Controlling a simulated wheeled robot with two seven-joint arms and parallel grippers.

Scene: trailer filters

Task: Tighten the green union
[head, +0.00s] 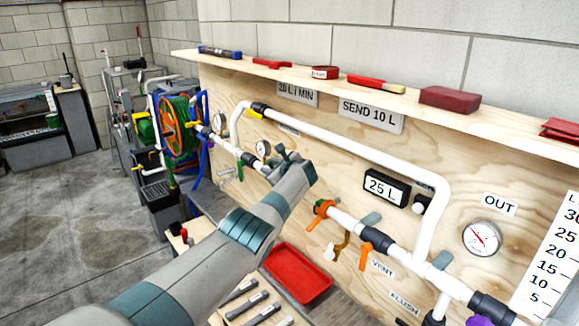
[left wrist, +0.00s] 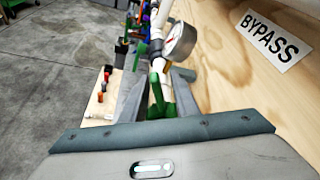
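My left gripper (head: 288,160) is at the white pipe on the plywood panel, on its left half. In the left wrist view the two grey fingers (left wrist: 160,95) stand apart, with the white pipe and a green part (left wrist: 156,88) between them. The gripper looks open, and I see no clear grip. I cannot tell whether this green part is the union or a valve handle. In the head view a green handle (head: 240,170) hangs from the pipe left of the gripper, and the pipe behind the gripper is hidden. My right gripper is not in view.
A round gauge (left wrist: 181,40) sits close beside the fingers. Orange handles (head: 366,256) stick out from the pipe to the right. A shelf (head: 480,121) runs above the panel. A red tray (head: 297,274) lies below. A hose reel (head: 177,127) stands at the left.

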